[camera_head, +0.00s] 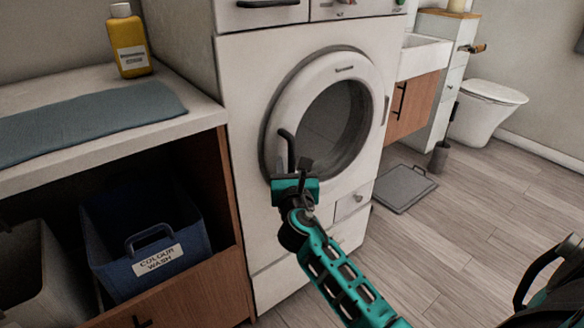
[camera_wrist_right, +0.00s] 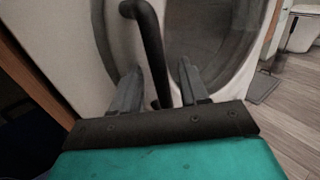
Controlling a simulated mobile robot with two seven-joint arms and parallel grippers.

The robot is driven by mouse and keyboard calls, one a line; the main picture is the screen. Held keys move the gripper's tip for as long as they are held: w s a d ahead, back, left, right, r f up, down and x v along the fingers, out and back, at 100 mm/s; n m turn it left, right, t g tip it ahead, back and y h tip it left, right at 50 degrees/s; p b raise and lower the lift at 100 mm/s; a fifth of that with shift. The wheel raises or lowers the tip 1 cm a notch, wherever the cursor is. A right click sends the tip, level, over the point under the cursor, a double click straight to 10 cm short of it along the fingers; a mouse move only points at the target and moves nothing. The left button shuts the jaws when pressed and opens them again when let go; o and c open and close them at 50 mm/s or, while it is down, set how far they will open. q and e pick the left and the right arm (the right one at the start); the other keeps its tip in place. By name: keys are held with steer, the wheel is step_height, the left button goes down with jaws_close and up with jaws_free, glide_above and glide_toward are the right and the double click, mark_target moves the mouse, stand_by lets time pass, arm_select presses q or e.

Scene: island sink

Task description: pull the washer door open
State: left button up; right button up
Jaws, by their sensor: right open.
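The white washer (camera_head: 240,110) stands in the middle of the head view. Its round door (camera_head: 290,95) has a white ring and dark glass, and it looks shut or nearly so. A dark curved handle (camera_head: 286,138) sits at the door's left side. My right gripper (camera_head: 298,166) is open at the handle. In the right wrist view, the black handle (camera_wrist_right: 150,42) runs down between the two grey fingers of the gripper (camera_wrist_right: 160,78). I cannot tell whether either finger touches it. The handle's lower end is hidden by the gripper. My left gripper is not in view.
A counter (camera_head: 110,72) with a yellow bottle (camera_head: 128,45) and a grey-blue towel (camera_head: 90,122) is at left. A blue basket (camera_head: 140,235) sits below. A grey floor scale (camera_head: 404,188) and a toilet (camera_head: 487,110) are at right. Open floor lies at front right.

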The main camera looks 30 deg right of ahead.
jaws_close()
stand_by(0.6)
